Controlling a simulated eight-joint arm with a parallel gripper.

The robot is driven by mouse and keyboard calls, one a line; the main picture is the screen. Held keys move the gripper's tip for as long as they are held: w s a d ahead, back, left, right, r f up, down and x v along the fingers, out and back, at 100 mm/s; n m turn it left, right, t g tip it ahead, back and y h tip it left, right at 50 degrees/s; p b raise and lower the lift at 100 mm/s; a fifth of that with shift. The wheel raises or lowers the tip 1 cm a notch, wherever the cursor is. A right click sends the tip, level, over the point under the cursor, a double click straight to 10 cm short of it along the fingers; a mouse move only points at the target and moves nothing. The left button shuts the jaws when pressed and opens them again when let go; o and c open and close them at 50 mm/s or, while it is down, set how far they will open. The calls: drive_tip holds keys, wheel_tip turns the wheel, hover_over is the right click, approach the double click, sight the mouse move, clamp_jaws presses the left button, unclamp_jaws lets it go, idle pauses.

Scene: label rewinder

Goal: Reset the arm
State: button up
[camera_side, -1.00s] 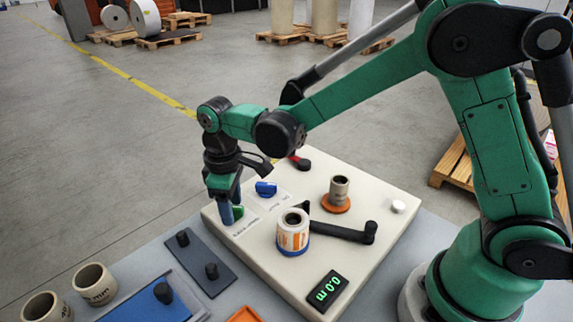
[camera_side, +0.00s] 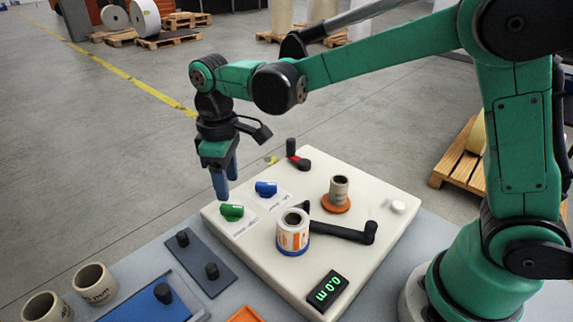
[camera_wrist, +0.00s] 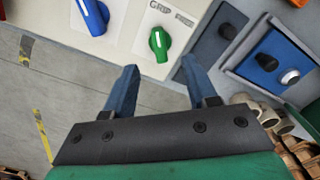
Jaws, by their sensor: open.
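My gripper (camera_side: 224,185) is open and empty, with its blue fingers pointing down in the side view. It hangs above the far left corner of the cream rewinder panel (camera_side: 330,275). The green knob (camera_side: 232,212) sits on the panel just below the fingertips, apart from them. In the wrist view my gripper (camera_wrist: 155,82) shows its two fingers spread apart, with the green knob (camera_wrist: 159,42) beyond them and the blue knob (camera_wrist: 93,14) to the upper left.
A label roll (camera_side: 292,234), a bare core on an orange disc (camera_side: 336,203), a black crank (camera_side: 345,231) and a red-and-black lever (camera_side: 297,158) stand on the panel. A dark pegged plate (camera_side: 203,262) and cores (camera_side: 94,284) lie at left. The display (camera_side: 327,291) reads 0.0 m.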

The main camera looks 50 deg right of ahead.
drive_tip(key=s+d+r+m+t, duration=0.3)
drive_tip(key=s+d+m+t, duration=0.4)
drive_tip(key=s+d, duration=0.2)
drive_tip(key=shift+s+d+r, duration=0.2)
drive_tip(key=shift+s+d, duration=0.2)
drive_tip(key=shift+d, duration=0.1)
